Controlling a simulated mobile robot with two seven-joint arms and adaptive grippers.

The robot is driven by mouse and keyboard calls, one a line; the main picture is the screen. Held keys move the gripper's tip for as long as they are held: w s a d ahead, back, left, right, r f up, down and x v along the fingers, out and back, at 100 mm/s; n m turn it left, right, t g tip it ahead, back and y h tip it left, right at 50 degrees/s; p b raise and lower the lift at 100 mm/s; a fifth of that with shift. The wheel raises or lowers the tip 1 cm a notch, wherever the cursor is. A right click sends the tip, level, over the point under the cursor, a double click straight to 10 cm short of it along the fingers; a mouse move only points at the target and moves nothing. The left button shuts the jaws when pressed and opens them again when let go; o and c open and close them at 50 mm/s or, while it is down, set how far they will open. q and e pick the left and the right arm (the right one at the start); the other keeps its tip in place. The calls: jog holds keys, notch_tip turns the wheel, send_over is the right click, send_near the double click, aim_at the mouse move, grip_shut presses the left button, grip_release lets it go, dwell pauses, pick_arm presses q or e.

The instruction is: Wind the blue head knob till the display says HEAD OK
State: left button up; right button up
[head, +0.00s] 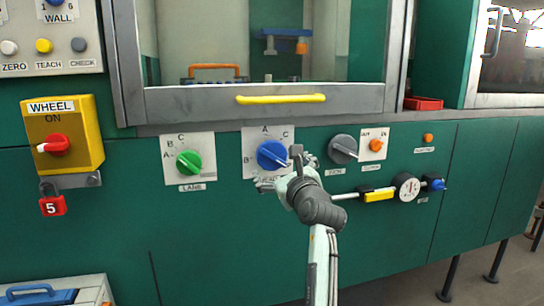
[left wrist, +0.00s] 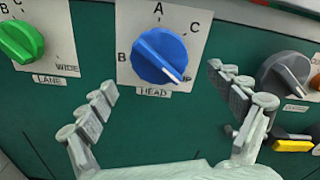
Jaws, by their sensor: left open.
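The blue head knob (head: 271,155) sits on a white plate marked A, B and C on the green machine front. In the left wrist view the knob (left wrist: 160,55) is above and between my fingers, its white pointer aimed to the lower right, beside a partly hidden label. My left gripper (head: 281,168) is open in front of the plate's lower right. In the left wrist view my left gripper (left wrist: 162,82) has its fingers spread either side of the knob, not visibly closed on it. No readable display shows. My right gripper is out of view.
The green lane knob (head: 189,162) is to the left and a grey knob (head: 344,148) to the right. Further right are an orange button (head: 376,145) and a round dial (head: 406,187). A yellow handle (head: 281,99) runs above. The panel below is bare.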

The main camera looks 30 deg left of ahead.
aim_at(275, 160)
pick_arm(q)
jog(key=x, duration=0.6)
jog(key=shift+r, duration=0.1)
jog(key=shift+w+a, duration=0.3)
jog(key=shift+a, duration=0.1)
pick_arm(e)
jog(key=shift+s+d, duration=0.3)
pick_arm(q)
jog(key=shift+c, duration=0.3)
jog(key=c, duration=1.1)
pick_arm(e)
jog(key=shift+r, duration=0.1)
